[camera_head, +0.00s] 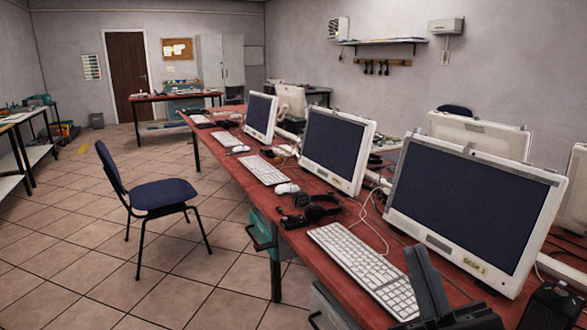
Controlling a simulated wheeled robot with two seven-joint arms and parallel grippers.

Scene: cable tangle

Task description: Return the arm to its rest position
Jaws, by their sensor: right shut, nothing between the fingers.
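My right gripper (424,272) shows at the bottom right, dark grey and pointing up in the picture. Its fingers are together with nothing between them. It stands in front of the near end of the white keyboard (365,265) and hides part of it; I cannot tell whether they touch. My left gripper is not in view. A thin pale cable (366,215) runs loosely over the red desk (345,289) between the keyboard and the nearest monitor (468,205).
More monitors (336,147) and keyboards line the desk. A black headset (312,208) lies behind the near keyboard. A black object (553,306) sits at the lower right. A blue chair (160,194) stands left of the desk. The tiled floor (60,240) at left is largely clear.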

